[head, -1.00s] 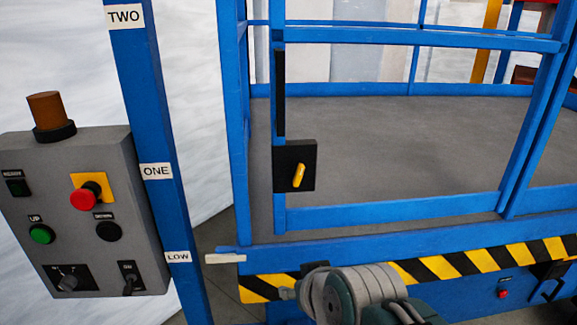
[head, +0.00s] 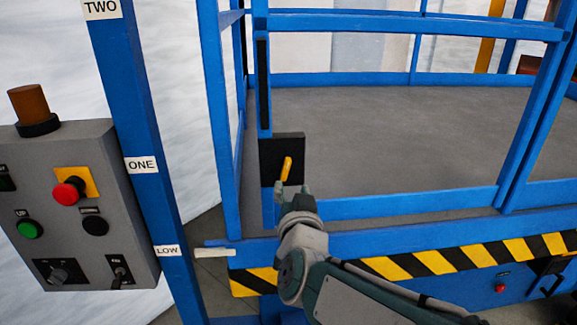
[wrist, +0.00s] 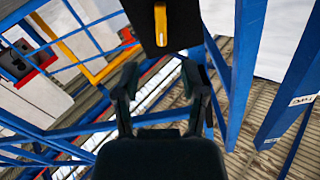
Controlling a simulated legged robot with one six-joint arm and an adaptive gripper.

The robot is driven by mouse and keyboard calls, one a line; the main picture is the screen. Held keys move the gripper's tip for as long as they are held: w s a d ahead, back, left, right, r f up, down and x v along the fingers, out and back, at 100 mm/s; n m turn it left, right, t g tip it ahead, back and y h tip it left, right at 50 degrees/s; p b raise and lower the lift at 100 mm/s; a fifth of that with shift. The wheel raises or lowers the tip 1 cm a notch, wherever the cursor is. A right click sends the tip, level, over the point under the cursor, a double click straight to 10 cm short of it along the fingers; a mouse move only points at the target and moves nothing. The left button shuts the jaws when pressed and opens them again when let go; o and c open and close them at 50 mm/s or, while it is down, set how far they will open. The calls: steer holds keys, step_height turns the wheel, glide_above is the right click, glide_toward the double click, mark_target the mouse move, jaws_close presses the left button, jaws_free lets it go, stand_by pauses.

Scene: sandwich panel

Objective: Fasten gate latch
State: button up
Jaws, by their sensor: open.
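The gate latch is a yellow handle (head: 287,169) on a black plate (head: 267,160), fixed to the blue gate (head: 390,207) at its left upright. The handle is tilted slightly off vertical in the head view. My gripper (head: 292,189) is just below the handle, with its fingers pointing up at it. In the wrist view the yellow handle (wrist: 161,24) and black plate (wrist: 142,12) are at the top, beyond the fingertips. My gripper (wrist: 158,75) is open there, with nothing between its fingers. The handle looks apart from both fingers.
A grey control box (head: 80,205) with buttons stands at the left beside a blue post (head: 141,130) with level labels. A yellow and black striped platform edge (head: 440,264) runs below the gate. The grey platform floor (head: 400,130) behind it is clear.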

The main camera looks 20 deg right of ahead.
mark_target(287, 168)
steer(key=w, duration=0.3)
steer(key=w+d, duration=0.1)
steer(key=w, duration=0.5)
steer(key=shift+w+d, duration=0.1)
steer(key=shift+d, duration=0.05)
jaws_close()
